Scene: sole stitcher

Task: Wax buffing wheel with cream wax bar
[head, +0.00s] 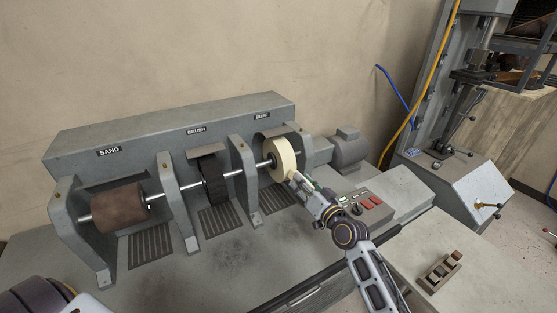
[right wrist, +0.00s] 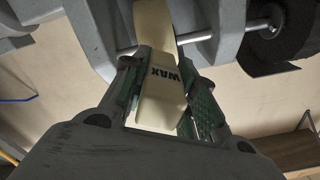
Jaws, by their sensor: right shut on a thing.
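The cream buffing wheel (head: 279,160) sits on the shaft under the BUFF label, at the right end of the machine. My right gripper (head: 297,181) is at the front lower right of this wheel. In the right wrist view my right gripper (right wrist: 160,90) is shut on the cream wax bar (right wrist: 160,108), marked WAX. The bar points at the buffing wheel (right wrist: 154,22), and its far end overlaps the wheel; I cannot tell whether they touch. In the head view the bar is mostly hidden by the gripper. My left gripper is not in view.
The brown sanding drum (head: 117,206) and black brush wheel (head: 214,179) share the shaft. A control panel with red buttons (head: 369,203) is right of my gripper. A small rack with brown bars (head: 439,270) stands on the right table. Machine brackets (head: 246,181) flank the wheels.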

